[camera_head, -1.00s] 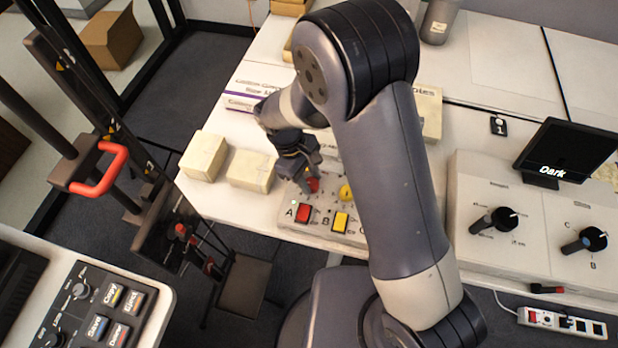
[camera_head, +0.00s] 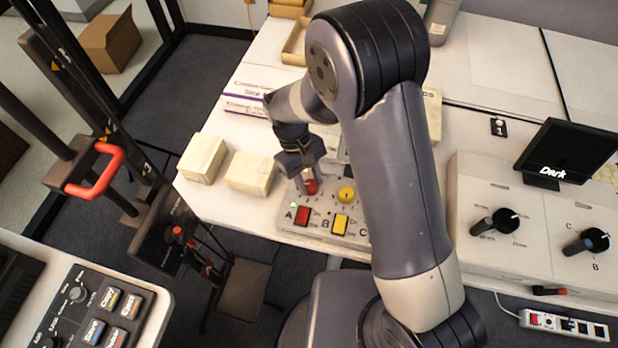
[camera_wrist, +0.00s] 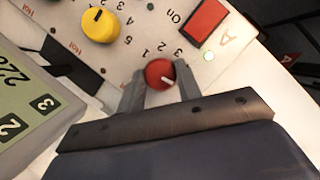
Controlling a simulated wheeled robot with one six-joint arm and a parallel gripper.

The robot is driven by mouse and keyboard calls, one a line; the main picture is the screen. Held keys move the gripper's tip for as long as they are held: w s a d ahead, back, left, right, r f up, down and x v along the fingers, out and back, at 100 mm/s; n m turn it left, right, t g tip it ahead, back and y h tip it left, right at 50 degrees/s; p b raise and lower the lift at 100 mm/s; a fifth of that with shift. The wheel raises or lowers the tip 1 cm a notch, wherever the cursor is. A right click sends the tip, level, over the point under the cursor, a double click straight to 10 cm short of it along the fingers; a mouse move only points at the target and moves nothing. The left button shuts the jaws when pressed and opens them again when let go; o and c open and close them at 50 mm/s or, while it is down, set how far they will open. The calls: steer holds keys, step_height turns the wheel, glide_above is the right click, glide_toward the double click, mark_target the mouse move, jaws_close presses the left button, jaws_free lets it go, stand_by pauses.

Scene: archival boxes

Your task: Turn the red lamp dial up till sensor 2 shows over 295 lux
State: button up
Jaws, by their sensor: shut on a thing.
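The red lamp dial (camera_wrist: 159,73) sits on a pale control panel (camera_wrist: 199,75). My gripper (camera_wrist: 160,88) is shut on the red dial, one finger on each side of it. In the head view the red dial (camera_head: 311,187) shows just below my gripper (camera_head: 306,178). A display (camera_wrist: 30,115) at the left edge of the wrist view shows large digits, partly cut off, and small labels 2 and 3. I cannot read the full value.
A yellow dial (camera_head: 346,195), a red switch (camera_head: 302,215) and a yellow switch (camera_head: 340,223) are close to the red dial. Cream boxes (camera_head: 250,172) stand left of the panel.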

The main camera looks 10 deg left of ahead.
steer(key=o, duration=1)
steer(key=v, duration=1)
steer(key=shift+r+b, duration=0.3)
steer(key=shift+r, duration=0.1)
steer(key=x, duration=1)
steer(key=shift+f+p, duration=0.3)
steer(key=shift+f, duration=0.1)
